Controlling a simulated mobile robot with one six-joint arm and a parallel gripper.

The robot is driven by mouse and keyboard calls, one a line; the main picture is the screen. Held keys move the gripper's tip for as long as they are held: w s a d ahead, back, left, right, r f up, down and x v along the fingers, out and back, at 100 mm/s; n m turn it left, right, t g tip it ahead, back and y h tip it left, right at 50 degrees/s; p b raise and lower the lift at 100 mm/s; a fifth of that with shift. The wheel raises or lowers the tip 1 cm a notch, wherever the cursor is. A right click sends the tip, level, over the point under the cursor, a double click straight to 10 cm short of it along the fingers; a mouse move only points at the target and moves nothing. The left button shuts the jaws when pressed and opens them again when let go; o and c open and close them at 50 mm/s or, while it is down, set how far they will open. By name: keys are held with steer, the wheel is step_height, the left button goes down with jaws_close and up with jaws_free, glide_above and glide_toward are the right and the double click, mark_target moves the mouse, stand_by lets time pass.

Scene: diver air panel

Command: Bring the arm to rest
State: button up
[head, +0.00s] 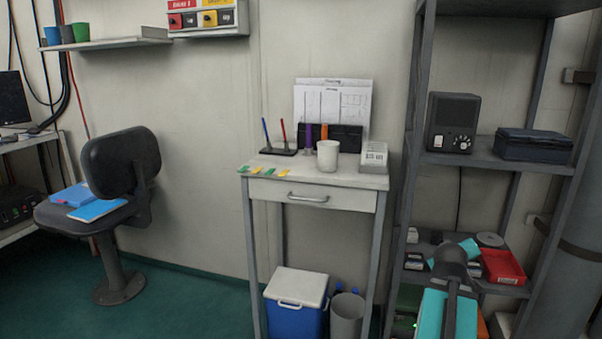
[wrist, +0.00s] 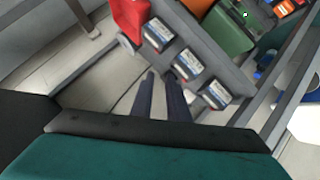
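My arm (head: 449,312), teal and dark grey, reaches up at the lower right of the head view, in front of the shelf unit's lower part. Its fingers cannot be made out there. In the wrist view my gripper (wrist: 161,74) shows two dark fingers a little apart, with pale surface visible between them. Nothing is held between them. Small labelled boxes (wrist: 188,62) on a grey shelf lie just beyond and to the right of the fingertips; whether any touches them cannot be told, but a gap seems to show.
The grey shelf unit (head: 480,156) holds a black radio (head: 452,122), a dark case (head: 533,145) and a red bin (head: 503,267). A small desk (head: 340,180) with a white mug (head: 327,156) stands left of it.

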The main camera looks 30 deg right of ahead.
steer(key=w+a+f+n+y+p, duration=0.1)
steer(key=w+a+f+y+p, duration=0.25)
steer(key=w+a+f, duration=0.35)
steer(key=w+a+f+y+p, duration=0.2)
steer(key=w+a+f+p, duration=0.15)
steer(key=a+f, duration=0.45)
steer(key=s+a+f+n+g+y+p, duration=0.1)
steer(key=a+f+g+p, duration=0.15)
steer(key=a, duration=0.65)
steer(key=a+f+g+y+p, duration=0.15)
steer(key=a+f+p, duration=0.25)
steer(key=a, duration=0.5)
steer(key=s+a+f+g+y+p, duration=0.1)
steer(key=s+a+f+p, duration=0.3)
steer(key=a, duration=0.5)
steer(key=s+a+f+g+y+p, duration=0.1)
steer(key=s+a+g+p, duration=0.1)
steer(key=s+a+p, duration=0.35)
steer(key=s+a+n+g+p, duration=0.1)
steer(key=s+a+g+p, duration=0.2)
steer(key=s+a, duration=0.9)
steer(key=shift+s+a+f+n+g+y+p, duration=0.4)
steer(key=shift+s+p, duration=0.35)
steer(key=shift+s, duration=0.9)
